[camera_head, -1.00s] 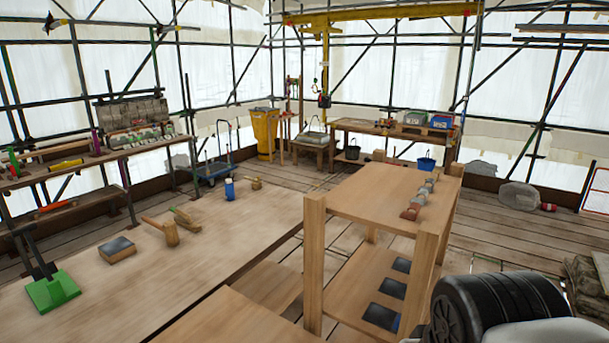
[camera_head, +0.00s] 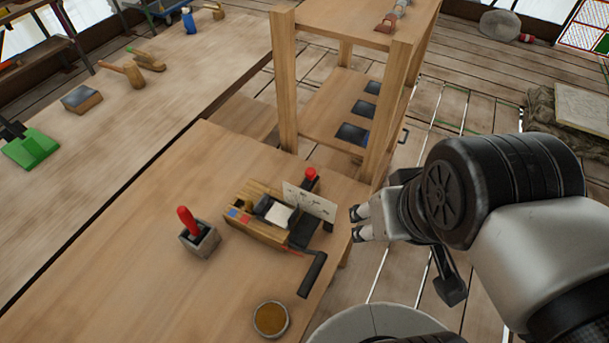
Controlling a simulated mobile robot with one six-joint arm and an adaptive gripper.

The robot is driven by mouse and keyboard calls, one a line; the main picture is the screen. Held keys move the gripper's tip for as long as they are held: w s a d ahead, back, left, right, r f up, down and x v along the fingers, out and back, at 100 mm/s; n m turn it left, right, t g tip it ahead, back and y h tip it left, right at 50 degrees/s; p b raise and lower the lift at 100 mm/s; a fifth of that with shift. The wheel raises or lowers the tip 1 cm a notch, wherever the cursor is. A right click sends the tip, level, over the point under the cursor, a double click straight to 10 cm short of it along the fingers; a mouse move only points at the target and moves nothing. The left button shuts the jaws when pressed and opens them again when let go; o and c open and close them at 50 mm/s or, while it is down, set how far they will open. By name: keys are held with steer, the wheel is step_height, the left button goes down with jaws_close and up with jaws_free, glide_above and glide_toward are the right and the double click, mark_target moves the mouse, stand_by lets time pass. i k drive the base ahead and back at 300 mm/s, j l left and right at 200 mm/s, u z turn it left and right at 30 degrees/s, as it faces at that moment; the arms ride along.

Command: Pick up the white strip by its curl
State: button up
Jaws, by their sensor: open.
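My gripper (camera_head: 357,223) is in the right half of the view, its two fingers pointing left and apart, with nothing between them. It is above the right edge of the wooden table (camera_head: 150,270). To its left on the table is a wooden block device (camera_head: 255,227) with a black crank handle. A small white piece (camera_head: 279,215) lies on the device's dark middle part; it may be the white strip, but its curl is too small to make out. A pale upright card (camera_head: 309,201) with dark marks stands behind it, between it and my gripper.
A small grey box with a red handle (camera_head: 199,238) stands left of the device. A round tin with brown contents (camera_head: 270,319) is in front. A red knob (camera_head: 310,174) rises behind the card. A wooden shelf unit (camera_head: 285,80) stands beyond.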

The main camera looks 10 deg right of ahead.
mark_target(265, 208)
steer(key=i+l+u, duration=0.1)
steer(key=u, duration=0.35)
steer(key=i+l+u, duration=0.1)
steer(key=l+u, duration=0.45)
steer(key=u, duration=0.3)
